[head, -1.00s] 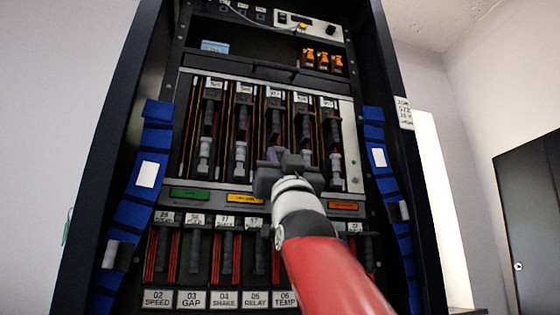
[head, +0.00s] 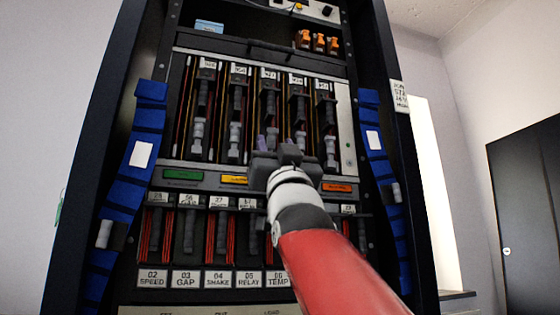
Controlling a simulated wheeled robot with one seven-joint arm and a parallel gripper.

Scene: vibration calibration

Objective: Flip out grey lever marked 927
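The upper bay of the rack holds a row of dark levers with grey cylindrical handles, each under a small white label. The middle lever (head: 268,100) has a label (head: 268,73) that seems to read 927, but it is small and blurred. Its lower part and handle are hidden behind my gripper (head: 276,146). My gripper is raised in front of that lever's lower end, between the neighbouring handles (head: 235,137) and (head: 300,143). Whether its fingers touch or enclose the handle cannot be seen.
Below are coloured tags, such as a green one (head: 182,175), and a second row of levers above labels such as SPEED (head: 152,279). Blue segmented strips (head: 133,190) line both rack sides. Orange parts (head: 318,42) sit on a shelf above. A dark cabinet (head: 525,215) stands right.

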